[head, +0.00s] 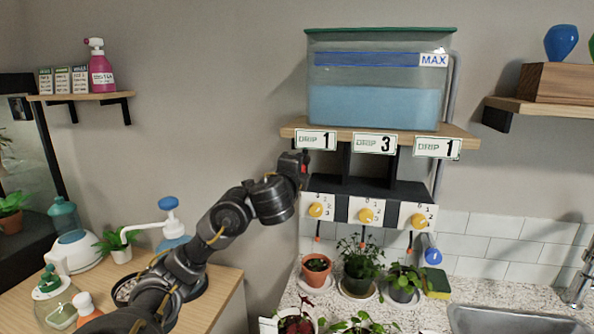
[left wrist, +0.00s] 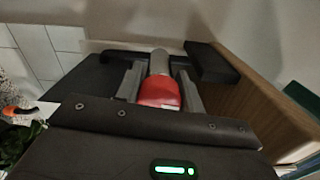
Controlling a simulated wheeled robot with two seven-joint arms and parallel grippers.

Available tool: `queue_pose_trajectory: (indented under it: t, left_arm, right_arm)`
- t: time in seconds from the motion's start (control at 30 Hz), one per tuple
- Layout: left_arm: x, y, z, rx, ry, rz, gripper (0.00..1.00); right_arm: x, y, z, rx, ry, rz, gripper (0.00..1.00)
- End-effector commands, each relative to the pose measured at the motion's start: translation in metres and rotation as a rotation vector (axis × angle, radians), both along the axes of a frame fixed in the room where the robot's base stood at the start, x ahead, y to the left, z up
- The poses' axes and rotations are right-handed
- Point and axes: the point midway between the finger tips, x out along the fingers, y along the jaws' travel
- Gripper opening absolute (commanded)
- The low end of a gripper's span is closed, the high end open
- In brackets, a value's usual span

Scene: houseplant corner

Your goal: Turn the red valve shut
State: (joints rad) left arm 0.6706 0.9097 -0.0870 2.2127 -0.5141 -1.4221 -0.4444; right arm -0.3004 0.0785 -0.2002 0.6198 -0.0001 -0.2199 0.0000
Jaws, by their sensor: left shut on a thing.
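The red valve (left wrist: 160,92) sits between the two fingers of my left gripper (left wrist: 160,85) in the left wrist view, on a grey pipe stub (left wrist: 159,62). My left gripper is shut on it. In the head view my left gripper (head: 303,165) is at the left end of the shelf under the water tank (head: 375,105), beside the black dosing panel, and a small bit of red shows there. The rest of the valve is hidden by the gripper. My right gripper is not in view.
Three yellow knobs, one of them the left knob (head: 316,210), are on the panel just below my gripper. Potted plants (head: 316,268) stand on the counter below. The wooden tank shelf (head: 460,138) is close above. A sink (head: 515,320) is at the lower right.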

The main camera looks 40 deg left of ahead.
Motion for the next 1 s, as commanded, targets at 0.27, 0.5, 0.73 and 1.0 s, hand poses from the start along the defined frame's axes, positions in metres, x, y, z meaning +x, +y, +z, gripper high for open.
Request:
queue_pose_trajectory:
  t: [0.27,0.5,0.73,1.0]
  left_arm:
    - [0.0002,-0.0004,-0.002,-0.093,-0.049,-0.001,0.15]
    - [0.0002,-0.0004,-0.0017,-0.118,-0.063,0.0,0.15]
    - [0.0002,-0.0003,-0.0015,-0.12,-0.064,0.0,0.15]
    - [0.0002,-0.0003,-0.0014,-0.119,-0.064,0.0,0.57]
  right_arm:
    - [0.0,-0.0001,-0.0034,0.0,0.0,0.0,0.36]
    - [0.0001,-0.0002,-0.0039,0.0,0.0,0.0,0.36]
    - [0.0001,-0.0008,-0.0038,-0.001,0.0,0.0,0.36]
    - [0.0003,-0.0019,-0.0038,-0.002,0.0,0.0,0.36]
